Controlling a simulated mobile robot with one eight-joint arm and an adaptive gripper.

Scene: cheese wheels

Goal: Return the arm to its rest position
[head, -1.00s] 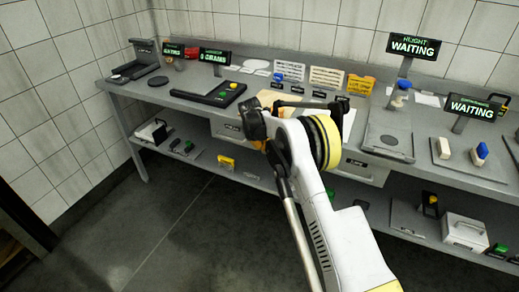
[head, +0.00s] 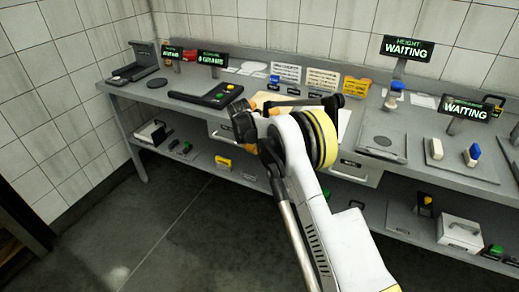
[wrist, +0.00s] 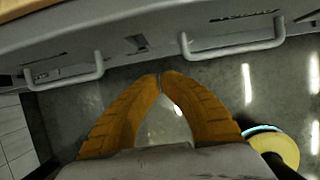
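My arm (head: 345,240) reaches from the lower right of the head view toward the front of the workbench (head: 180,97). It is folded at a joint with a yellow band. My gripper shows in the wrist view (wrist: 160,76) as two orange fingers whose tips meet, with nothing between them. The fingers are over the dark floor, in front of the bench's drawer fronts.
Two drawer handles (wrist: 64,72) (wrist: 233,42) lie close ahead in the wrist view. The bench carries a black scale (head: 208,95), "WAITING" signs (head: 407,48) and small blocks (head: 436,148). A lower shelf (head: 215,158) holds boxes. The floor (head: 140,225) at left is clear.

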